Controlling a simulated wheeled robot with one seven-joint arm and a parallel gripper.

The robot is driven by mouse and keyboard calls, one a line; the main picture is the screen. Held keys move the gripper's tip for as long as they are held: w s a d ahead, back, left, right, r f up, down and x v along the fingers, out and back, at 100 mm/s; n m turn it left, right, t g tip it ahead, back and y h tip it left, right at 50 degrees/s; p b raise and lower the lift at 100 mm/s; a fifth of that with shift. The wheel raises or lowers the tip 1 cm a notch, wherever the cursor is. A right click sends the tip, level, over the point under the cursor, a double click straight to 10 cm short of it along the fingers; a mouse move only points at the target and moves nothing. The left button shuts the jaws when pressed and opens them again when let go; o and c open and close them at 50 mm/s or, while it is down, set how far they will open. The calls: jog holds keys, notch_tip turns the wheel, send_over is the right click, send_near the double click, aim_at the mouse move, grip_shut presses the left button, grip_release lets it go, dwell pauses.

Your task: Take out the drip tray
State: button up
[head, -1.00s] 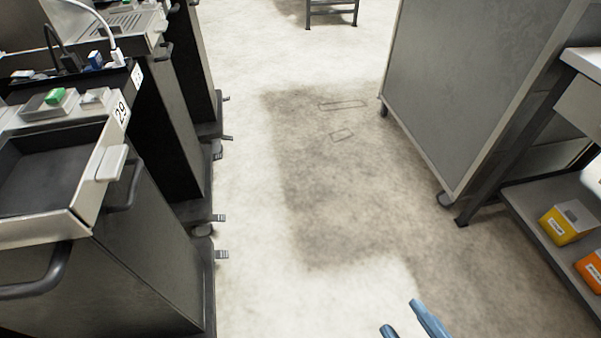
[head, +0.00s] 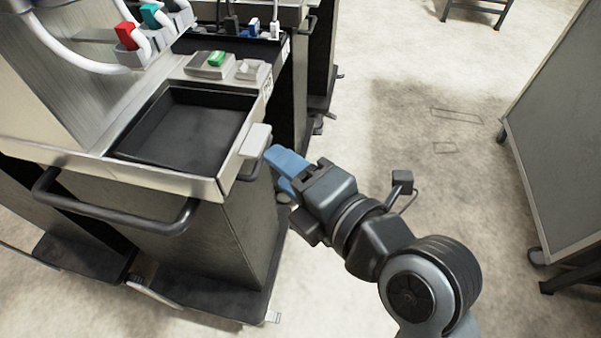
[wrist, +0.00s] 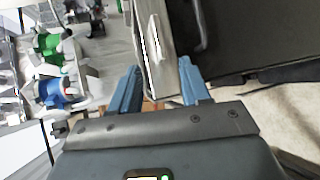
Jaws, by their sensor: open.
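The drip tray (head: 185,133) is a dark, shallow, empty tray set in the top of the nearest dispenser cart at left in the head view. A white block-like handle (head: 256,139) sticks out from the tray's right end, and it also shows in the wrist view (wrist: 155,42). My gripper (head: 279,172) is just right of and below this handle in the head view. Its blue fingers are apart and empty. In the wrist view my gripper (wrist: 160,84) has the pale end panel with the handle ahead, between the fingertips. Whether they touch it I cannot tell.
A dark bar handle (head: 120,215) curves along the cart's near side. More carts stand beyond. A grey cabinet (head: 565,130) is at right; the floor between is clear.

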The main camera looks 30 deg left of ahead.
aim_at(261, 151)
jog(key=shift+p+x, duration=0.3)
jog(key=shift+x, duration=2.6)
jog(key=shift+c, duration=0.5)
grip_shut()
jog(key=shift+r+b, duration=0.15)
jog(key=shift+b, duration=0.15)
